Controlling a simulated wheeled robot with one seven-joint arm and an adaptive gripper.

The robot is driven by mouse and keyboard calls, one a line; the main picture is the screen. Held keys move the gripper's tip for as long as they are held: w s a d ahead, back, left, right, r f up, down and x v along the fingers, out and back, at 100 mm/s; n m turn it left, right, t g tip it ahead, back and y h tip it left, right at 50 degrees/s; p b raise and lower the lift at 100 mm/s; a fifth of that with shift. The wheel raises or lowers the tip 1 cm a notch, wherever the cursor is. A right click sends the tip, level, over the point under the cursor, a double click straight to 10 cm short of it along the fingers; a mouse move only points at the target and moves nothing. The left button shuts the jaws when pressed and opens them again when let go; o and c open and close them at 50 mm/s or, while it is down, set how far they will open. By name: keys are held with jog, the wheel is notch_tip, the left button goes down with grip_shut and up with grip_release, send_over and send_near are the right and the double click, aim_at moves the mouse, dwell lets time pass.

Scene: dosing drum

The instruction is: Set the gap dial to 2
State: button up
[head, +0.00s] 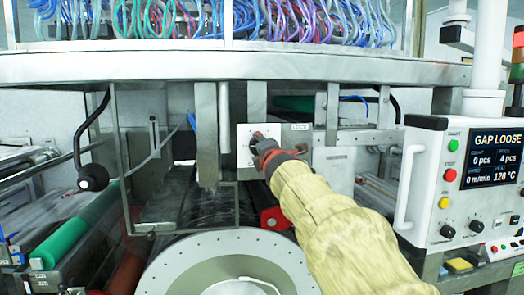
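A pale square plate (244,165) hangs upright at the middle of the machine front, with a small label reading LOCK (300,127) to its upper right. My gripper (257,141), red and dark at the end of a yellow-sleeved arm, reaches up from the lower right to the front of this plate. It covers the plate's right part, and I cannot make out the gap dial or its numbers. Whether the fingers touch or hold anything there is too small to tell. The control panel screen (491,157) at the right reads GAP LOOSE.
A grey beam (150,66) crosses above, with blue and purple hoses over it. A black-knobbed lever (93,177) hangs at the left, near a green roller (75,232). The control box with its white handle (408,190) stands close to the right of my arm.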

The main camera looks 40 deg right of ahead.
jog(key=shift+n, duration=0.9)
jog(key=o, duration=1)
jog(key=shift+o, duration=0.8)
jog(key=v, duration=1.2)
jog(key=shift+d, duration=0.1)
